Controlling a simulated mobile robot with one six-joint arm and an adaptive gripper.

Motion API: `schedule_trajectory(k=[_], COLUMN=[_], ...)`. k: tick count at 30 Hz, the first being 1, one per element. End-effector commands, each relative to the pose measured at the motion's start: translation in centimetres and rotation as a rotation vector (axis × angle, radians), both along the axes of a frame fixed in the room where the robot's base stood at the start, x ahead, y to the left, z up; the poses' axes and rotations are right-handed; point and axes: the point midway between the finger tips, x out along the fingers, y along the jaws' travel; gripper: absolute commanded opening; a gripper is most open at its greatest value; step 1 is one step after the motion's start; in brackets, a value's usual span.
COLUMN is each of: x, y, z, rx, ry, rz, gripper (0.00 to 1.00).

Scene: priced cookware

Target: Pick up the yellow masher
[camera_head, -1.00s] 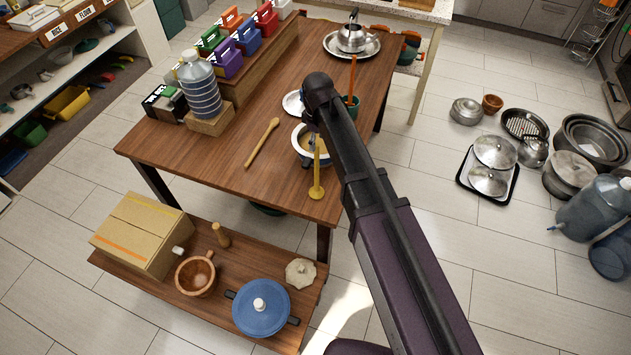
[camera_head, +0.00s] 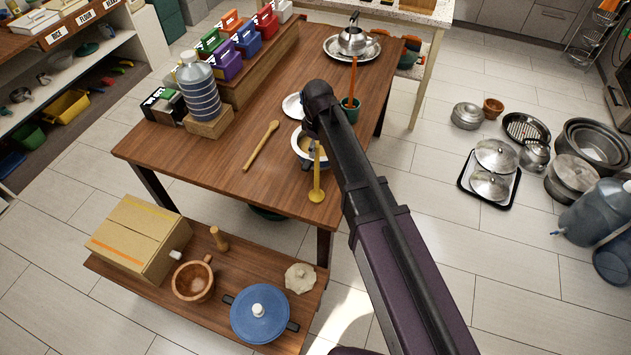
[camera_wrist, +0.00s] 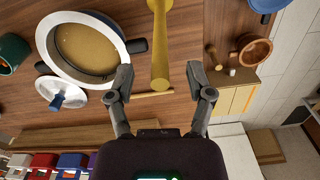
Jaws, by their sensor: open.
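The yellow masher (camera_head: 317,182) is at the near edge of the wooden table, beside a white-rimmed pot. Its round end is toward the edge, and I cannot tell whether it stands or lies. In the wrist view the masher (camera_wrist: 160,40) runs down from the top edge, and its flared end lies between the two fingers. My gripper (camera_wrist: 160,72) is open and empty, with one finger on each side of the masher and a gap on both sides. In the head view my arm hides most of the gripper.
The pot (camera_wrist: 90,45) is close to the left finger. A wooden spoon (camera_head: 260,146) lies on the table to the left. A green cup (camera_head: 350,108) and a kettle on a tray (camera_head: 330,50) stand farther back. A low shelf (camera_head: 225,250) with cookware is below.

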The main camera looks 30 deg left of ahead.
Motion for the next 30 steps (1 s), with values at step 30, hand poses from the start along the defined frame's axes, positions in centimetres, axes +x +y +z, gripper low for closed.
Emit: schedule_trajectory(k=[30], x=[0.0], y=[0.3], z=[-4.3], rx=[0.000], ry=[0.000], rz=[0.000], gripper=[0.68])
